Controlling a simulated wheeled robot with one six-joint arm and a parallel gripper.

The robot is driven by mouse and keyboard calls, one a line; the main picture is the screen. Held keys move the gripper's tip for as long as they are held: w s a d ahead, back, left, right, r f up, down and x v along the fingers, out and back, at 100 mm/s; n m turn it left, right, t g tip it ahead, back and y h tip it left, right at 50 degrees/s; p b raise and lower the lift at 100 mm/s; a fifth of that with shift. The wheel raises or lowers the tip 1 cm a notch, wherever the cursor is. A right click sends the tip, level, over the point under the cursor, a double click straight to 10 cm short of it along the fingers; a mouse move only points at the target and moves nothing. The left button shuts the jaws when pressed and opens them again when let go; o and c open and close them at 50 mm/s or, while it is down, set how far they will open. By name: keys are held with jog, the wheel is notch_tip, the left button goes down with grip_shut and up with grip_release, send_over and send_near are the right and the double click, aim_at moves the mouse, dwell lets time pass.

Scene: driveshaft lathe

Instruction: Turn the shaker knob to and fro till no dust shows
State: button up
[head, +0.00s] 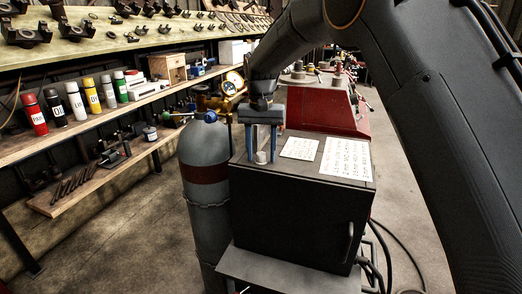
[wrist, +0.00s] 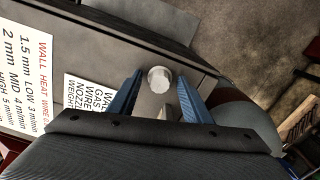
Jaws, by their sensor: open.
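A small pale round knob (head: 261,157) stands on top of a black cabinet (head: 290,215), near its left edge. I take it to be the shaker knob. It also shows in the wrist view (wrist: 159,78), between the tips of my two blue fingers. My gripper (head: 261,150) points down over it and is open, with a finger on either side. In the wrist view my gripper (wrist: 159,86) shows a gap between each finger and the knob. A small pale pointed part shows just below the knob there. No dust can be made out in either view.
Printed sheets (head: 346,158) lie on the cabinet top, right of the knob. A grey gas cylinder (head: 206,160) stands close on the left. A red machine (head: 315,110) is behind. Shelves with spray cans (head: 77,101) line the left wall. Cables hang at the cabinet's right.

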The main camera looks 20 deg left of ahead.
jog(key=c, duration=1.1)
jog(key=shift+o, duration=0.2)
jog(key=shift+n, duration=0.4)
jog(key=n, duration=0.2)
jog(key=shift+n, duration=0.4)
jog(key=n, duration=0.3)
jog(key=shift+n+b, duration=0.3)
jog(key=shift+n, duration=0.1)
jog(key=n, duration=0.4)
jog(key=shift+w+r+n+b, duration=0.1)
jog(key=shift+n+b, duration=0.3)
jog(key=shift+n, duration=1.6)
